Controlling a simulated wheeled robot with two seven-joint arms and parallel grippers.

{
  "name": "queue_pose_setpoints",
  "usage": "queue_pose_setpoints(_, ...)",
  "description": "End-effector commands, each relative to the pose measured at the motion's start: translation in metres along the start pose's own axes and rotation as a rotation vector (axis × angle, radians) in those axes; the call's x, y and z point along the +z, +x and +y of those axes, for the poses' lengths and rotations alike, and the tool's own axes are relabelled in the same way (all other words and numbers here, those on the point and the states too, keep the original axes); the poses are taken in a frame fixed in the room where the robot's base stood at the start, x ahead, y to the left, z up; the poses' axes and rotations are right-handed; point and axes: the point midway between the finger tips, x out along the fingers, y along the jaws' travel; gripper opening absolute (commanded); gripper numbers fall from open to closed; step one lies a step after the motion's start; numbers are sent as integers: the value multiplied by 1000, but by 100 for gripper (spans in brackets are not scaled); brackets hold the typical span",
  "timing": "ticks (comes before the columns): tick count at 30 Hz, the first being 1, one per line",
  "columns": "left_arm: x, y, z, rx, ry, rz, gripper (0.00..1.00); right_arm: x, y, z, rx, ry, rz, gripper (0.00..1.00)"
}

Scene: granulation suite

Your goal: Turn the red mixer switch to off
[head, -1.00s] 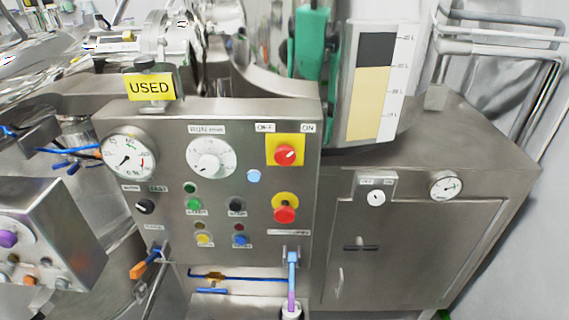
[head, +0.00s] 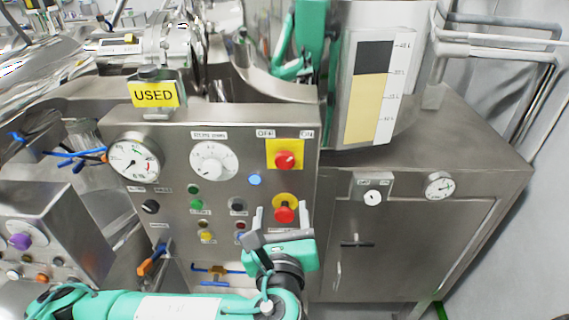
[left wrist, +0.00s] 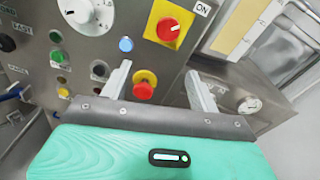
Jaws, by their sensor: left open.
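The red mixer switch (head: 286,161) sits on a yellow square plate at the upper right of the steel control panel, under the OFF and ON labels (head: 265,133). It also shows in the left wrist view (left wrist: 168,29), above and ahead of the fingers, with the ON label at its right. My left gripper (head: 281,213) is open and empty, below the switch and in front of the red emergency button (head: 284,212). In the left wrist view its two fingers (left wrist: 162,88) stand either side of that button. My right gripper is not in view; a teal arm part shows at the top.
A white dial (head: 213,162) and a round gauge (head: 133,160) are to the left. Coloured buttons (head: 195,203) sit lower left. A steel cabinet (head: 420,240) stands at the right, below a level gauge (head: 376,90).

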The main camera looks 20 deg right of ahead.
Motion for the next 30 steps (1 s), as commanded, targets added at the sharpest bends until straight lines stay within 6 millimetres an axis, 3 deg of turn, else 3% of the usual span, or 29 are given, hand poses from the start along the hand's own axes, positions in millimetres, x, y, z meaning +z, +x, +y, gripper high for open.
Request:
queue_pose_setpoints(6, 16, -20, -4, -30, 187, -75, 61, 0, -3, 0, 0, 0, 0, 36)
queue_pose_setpoints(11, 19, -13, -5, -30, 207, -81, 61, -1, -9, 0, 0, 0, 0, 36)
queue_pose_setpoints(24, 28, 72, -8, -27, 204, -80, 61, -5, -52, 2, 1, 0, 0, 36)
queue_pose_setpoints(30, 28, 101, -10, -30, 202, -79, 61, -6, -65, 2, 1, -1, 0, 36)
